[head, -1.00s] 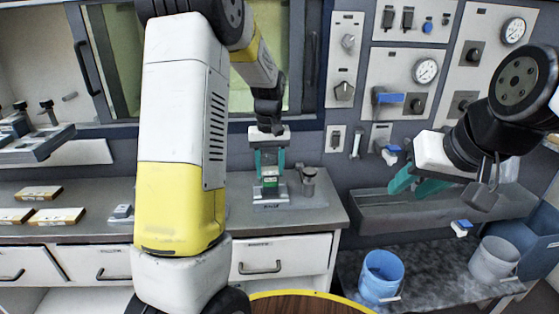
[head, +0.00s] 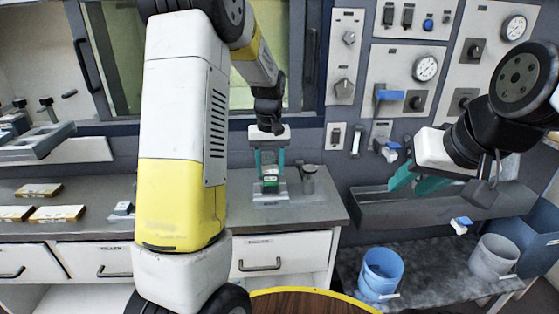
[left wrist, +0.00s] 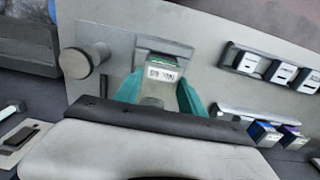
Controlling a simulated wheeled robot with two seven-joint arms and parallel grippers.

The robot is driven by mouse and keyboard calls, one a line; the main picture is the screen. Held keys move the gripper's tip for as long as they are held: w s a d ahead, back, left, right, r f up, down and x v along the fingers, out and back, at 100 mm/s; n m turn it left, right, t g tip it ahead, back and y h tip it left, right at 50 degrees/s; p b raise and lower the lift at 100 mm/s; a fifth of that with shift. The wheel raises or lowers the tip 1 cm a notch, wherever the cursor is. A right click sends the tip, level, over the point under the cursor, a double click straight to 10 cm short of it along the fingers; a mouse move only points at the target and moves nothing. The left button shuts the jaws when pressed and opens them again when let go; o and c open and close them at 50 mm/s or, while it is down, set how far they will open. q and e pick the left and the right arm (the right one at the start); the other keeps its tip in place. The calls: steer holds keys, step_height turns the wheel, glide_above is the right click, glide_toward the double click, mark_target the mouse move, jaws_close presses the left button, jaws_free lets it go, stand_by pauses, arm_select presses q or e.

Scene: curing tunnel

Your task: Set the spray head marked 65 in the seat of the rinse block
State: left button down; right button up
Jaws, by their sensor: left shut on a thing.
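My left gripper (head: 270,172) is shut on a spray head (head: 271,180), a small pale piece with a green part, above the left counter. In the left wrist view the spray head (left wrist: 161,73) sits between the teal fingers, its white label facing up; I cannot read the number for sure. The grey rinse block (head: 270,202) is directly below in the head view; its plate also shows in the left wrist view (left wrist: 120,45). The fingers hide the seat, so I cannot tell whether the spray head touches it. My right gripper (head: 418,183) is open and empty, above the trough.
A round-topped grey post (head: 309,172) stands just right of the spray head. Yellow-edged boxes (head: 57,213) and a small grey holder (head: 122,209) are on the counter to the left. A blue bucket (head: 381,272) and a grey bucket (head: 493,257) stand lower right.

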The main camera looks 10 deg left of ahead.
arm_select(q)
steer(key=shift+f, duration=1.05)
stand_by(0.4)
steer(key=c, duration=0.6)
jaws_free()
step_height(320, 180, up, 8)
steer(key=shift+f, duration=0.1)
steer(key=s+r+m+t, duration=0.1)
steer(key=s+r+t, duration=0.1)
steer(key=s, duration=0.6)
steer(key=s+d+r+m+t+h, duration=0.1)
steer(key=s+r, duration=0.3)
steer(key=s, duration=0.4)
steer(key=s+d+r+m+t+h, duration=0.1)
steer(key=s+r+t, duration=0.2)
steer(key=s, duration=0.5)
steer(key=shift+s+d+r+m, duration=0.1)
steer(key=shift+s+r+m, duration=0.05)
steer(key=shift+r+m, duration=0.2)
